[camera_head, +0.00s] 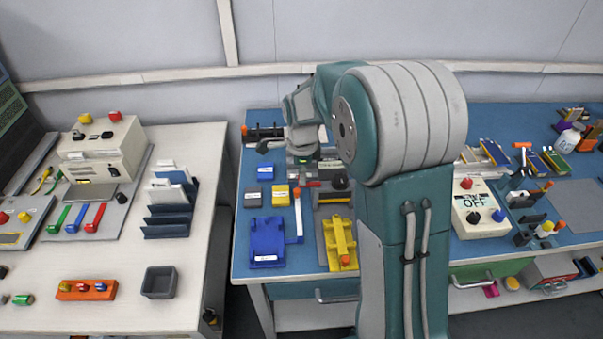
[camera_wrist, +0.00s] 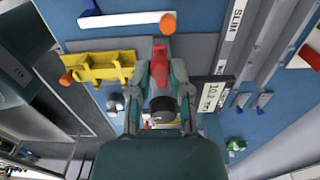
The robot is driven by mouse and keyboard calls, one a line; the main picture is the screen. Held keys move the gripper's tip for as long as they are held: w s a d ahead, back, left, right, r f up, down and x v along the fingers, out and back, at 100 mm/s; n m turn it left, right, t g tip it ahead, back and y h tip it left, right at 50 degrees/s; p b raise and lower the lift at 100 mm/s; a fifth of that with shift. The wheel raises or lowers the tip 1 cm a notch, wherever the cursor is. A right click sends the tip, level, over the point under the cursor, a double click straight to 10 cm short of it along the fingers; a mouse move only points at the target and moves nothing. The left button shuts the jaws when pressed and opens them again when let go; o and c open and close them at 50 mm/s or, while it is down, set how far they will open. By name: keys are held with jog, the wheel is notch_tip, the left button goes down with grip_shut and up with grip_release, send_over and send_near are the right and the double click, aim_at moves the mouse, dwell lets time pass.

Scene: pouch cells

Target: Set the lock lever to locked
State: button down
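A short red lever (camera_wrist: 159,62) shows in the wrist view between my fingertips, with a round black knob (camera_wrist: 162,106) behind it. I take it for the lock lever; no lock marking is readable. The red lever (camera_head: 310,184) also shows in the head view, pointing left beside the black knob (camera_head: 340,181). My gripper (camera_wrist: 160,74) is open, one finger on each side of the lever, with gaps showing. I cannot tell its height above the lever. In the head view my gripper (camera_head: 303,148) is at the far side of the lever, partly hidden by my arm.
A yellow fixture (camera_wrist: 98,67) with an orange end lies left of my gripper in the wrist view. A display reading about 10.2 mm (camera_wrist: 212,96) stands to its right. A blue fixture (camera_head: 267,243) and an orange-tipped bar (camera_head: 298,215) lie nearby. A white side table (camera_head: 120,258) stands left.

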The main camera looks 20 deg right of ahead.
jog(key=shift+s+a+n, duration=0.1)
jog(key=shift+a+n, duration=0.1)
jog(key=shift+n, duration=0.3)
jog(key=shift+s+d+n, duration=0.35)
jog(key=shift+s+n, duration=0.35)
jog(key=shift+n, duration=1.45)
jog(key=shift+s+d+n, duration=0.35)
jog(key=shift+s+n, duration=0.4)
jog(key=shift+n, duration=1.45)
jog(key=shift+s+d+n, duration=0.35)
jog(key=shift+s+n, duration=0.35)
jog(key=shift+n, duration=1.45)
jog(key=c, duration=0.6)
grip_release()
jog(key=shift+r, duration=0.1)
